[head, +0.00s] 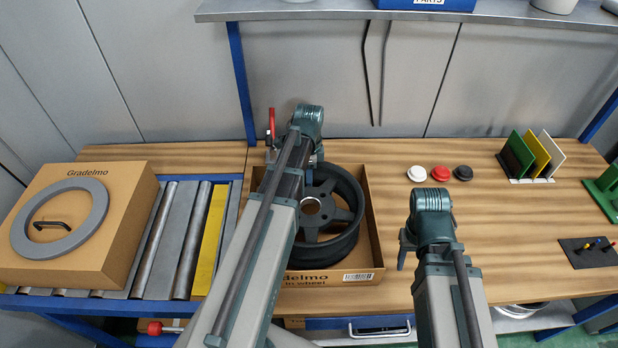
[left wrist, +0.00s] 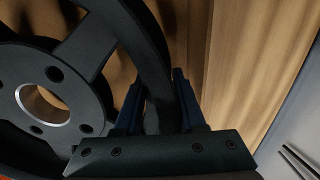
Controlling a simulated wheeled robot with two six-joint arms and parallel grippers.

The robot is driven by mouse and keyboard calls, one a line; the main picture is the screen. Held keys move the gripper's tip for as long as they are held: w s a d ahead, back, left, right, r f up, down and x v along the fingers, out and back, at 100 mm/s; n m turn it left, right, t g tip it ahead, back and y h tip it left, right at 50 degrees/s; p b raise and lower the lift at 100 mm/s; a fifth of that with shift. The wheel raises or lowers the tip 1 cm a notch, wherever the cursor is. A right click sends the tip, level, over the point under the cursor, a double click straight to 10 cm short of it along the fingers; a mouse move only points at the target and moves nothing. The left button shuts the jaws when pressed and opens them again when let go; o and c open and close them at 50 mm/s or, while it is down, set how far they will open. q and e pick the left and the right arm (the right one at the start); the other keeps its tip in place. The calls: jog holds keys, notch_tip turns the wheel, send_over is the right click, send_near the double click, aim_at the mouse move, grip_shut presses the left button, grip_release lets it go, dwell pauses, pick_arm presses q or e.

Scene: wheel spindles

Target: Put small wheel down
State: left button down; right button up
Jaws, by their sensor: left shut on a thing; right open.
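The small wheel (head: 347,218) is dark with several spokes and a pale hub ring. In the head view it lies face up within the walls of an open cardboard box (head: 374,235); I cannot tell whether it touches the bottom. My left gripper (head: 312,160) is at the wheel's far edge, its fingers mostly hidden by my arm. In the left wrist view my left gripper (left wrist: 157,100) has a finger on each side of the rim of the wheel (left wrist: 100,50) and is shut on it. My right gripper (head: 404,248) is open and empty, right of the box above the table.
A closed carton (head: 120,225) with a grey ring (head: 88,228) sits on the roller conveyor (head: 185,240) at left. White, red and black round pieces (head: 440,174) lie right of the box. Coloured plates (head: 530,155) stand at far right.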

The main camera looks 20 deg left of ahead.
jog(key=shift+f, duration=0.1)
pick_arm(q)
notch_tip(320, 180, down, 4)
jog(key=b, duration=0.3)
jog(key=shift+r+b, duration=0.2)
jog(key=shift+b, duration=0.15)
pick_arm(e)
notch_tip(320, 180, down, 4)
jog(key=shift+r, duration=0.25)
pick_arm(q)
jog(key=shift+f, duration=0.15)
pick_arm(e)
jog(key=shift+f, duration=0.1)
pick_arm(q)
jog(key=c, duration=0.5)
grip_release()
notch_tip(320, 180, up, 12)
jog(key=p, duration=1.2)
jog(key=shift+r, duration=0.2)
jog(key=s+d+n, duration=0.4)
jog(key=s+d, duration=0.3)
jog(key=d, duration=0.4)
jog(key=s+d+n+y, duration=0.1)
jog(key=s+d+n, duration=0.4)
jog(key=s+d, duration=0.3)
jog(key=d, duration=0.3)
pick_arm(e)
notch_tip(320, 180, up, 12)
